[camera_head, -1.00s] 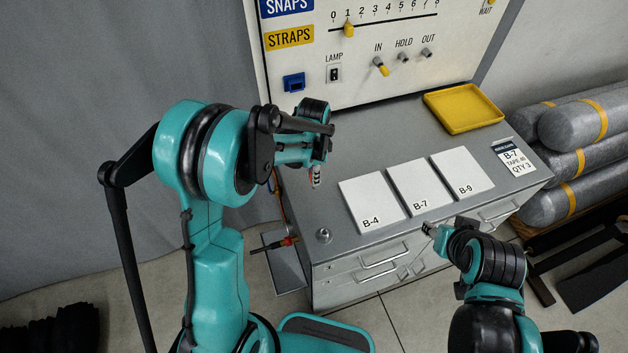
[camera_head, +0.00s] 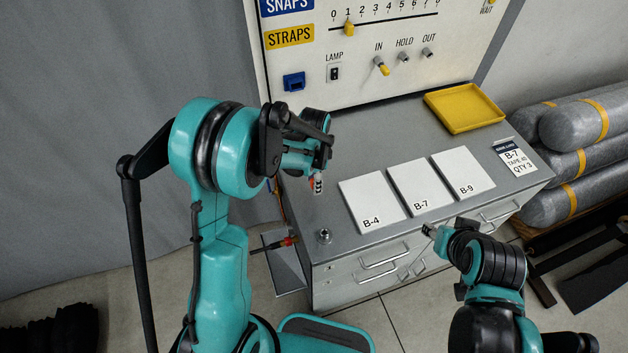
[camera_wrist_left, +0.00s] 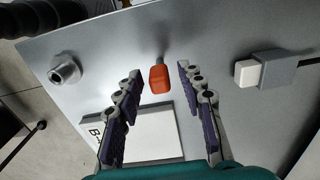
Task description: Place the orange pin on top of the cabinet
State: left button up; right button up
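The orange pin (camera_wrist_left: 160,79) shows in the left wrist view, with a short grey shaft at its far end. It lies between the two fingers of my left gripper (camera_wrist_left: 160,69), which are open with a gap on each side of it. In the head view my left gripper (camera_head: 318,182) is over the left part of the grey cabinet (camera_head: 350,133); I cannot make out the pin clearly there. The cabinet top (camera_wrist_left: 215,45) fills much of the wrist view. My right gripper (camera_head: 430,231) is near the cabinet's front edge; its fingers are too small to judge.
Cards B-4 (camera_head: 370,200), B-7 (camera_head: 420,186) and B-9 (camera_head: 463,173) lie on the top. A yellow tray (camera_head: 463,107) is at the back right. A metal boss (camera_head: 324,236) stands at the front left corner. A panel (camera_head: 400,45) rises behind.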

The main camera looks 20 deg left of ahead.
pick_arm(q)
jog(key=shift+r, duration=0.35)
notch_tip(320, 180, up, 12)
jog(key=f+p, duration=0.1)
jog(key=p, duration=0.1)
jog(key=s+a+r+n+t, duration=0.1)
jog(key=s+r+n+t, duration=0.2)
jog(key=s, duration=0.5)
jog(key=s+a+r+n+t, duration=0.2)
jog(key=s+r+n+t, duration=0.2)
jog(key=s+n, duration=0.4)
jog(key=shift+s+r, duration=0.4)
jog(key=shift+s, duration=0.1)
notch_tip(320, 180, down, 18)
jog(key=b, duration=1.8)
jog(key=shift+r, duration=0.25)
